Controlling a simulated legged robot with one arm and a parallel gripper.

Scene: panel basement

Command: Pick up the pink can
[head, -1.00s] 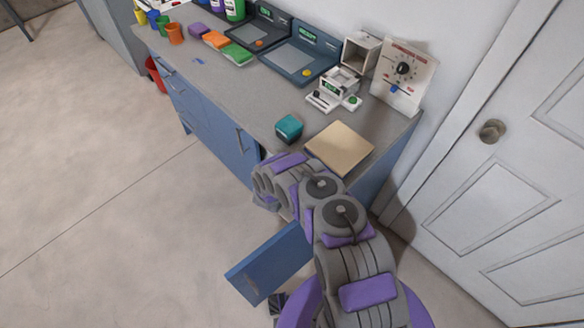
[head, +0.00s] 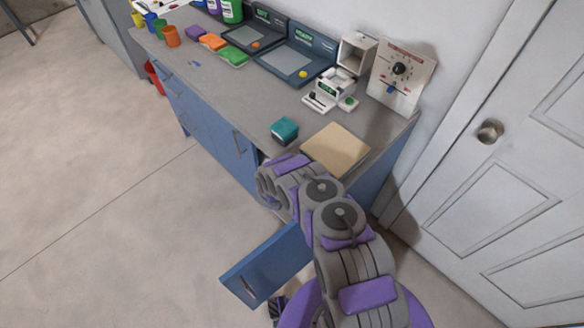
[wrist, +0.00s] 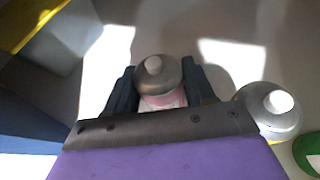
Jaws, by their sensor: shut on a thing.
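The pink can (wrist: 162,101) shows in the wrist view, with a grey domed top, a white nozzle and a pink band below. It stands between the two dark fingers of my gripper (wrist: 162,88), which are shut on it. Its lower part is hidden by the gripper body. In the head view my arm reaches down to the open front of the blue cabinet under the counter; the gripper and the can are hidden there.
A second grey-topped can with a yellow band (wrist: 268,112) stands close at the right, beside a green object (wrist: 308,152). The blue cabinet door (head: 266,265) hangs open near my arm. A teal box (head: 285,130) and a tan board (head: 335,148) lie on the counter.

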